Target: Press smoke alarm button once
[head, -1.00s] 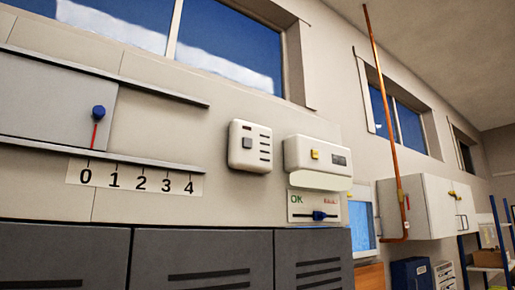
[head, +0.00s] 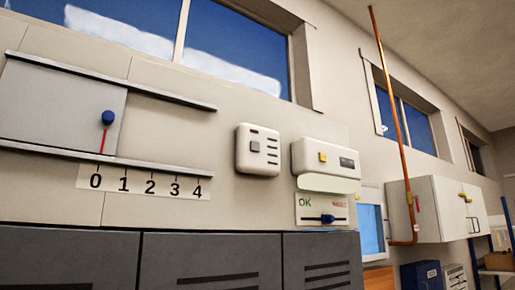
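Two white wall boxes hang side by side above the grey lockers in the head view. The left box (head: 258,150), which looks like the smoke alarm, is roughly square with rounded corners. It has a grey square button (head: 255,146), a small dark window above it and several dark slots on its right side. No label naming either box is readable. My gripper is not in view.
A sliding panel (head: 50,112) with a blue knob (head: 108,117) runs between rails above a 0–4 scale. An OK slider plate (head: 321,209) is below the right box. Grey lockers (head: 215,255) line the bottom. A copper pipe (head: 393,120) and white cabinet (head: 440,208) are at right.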

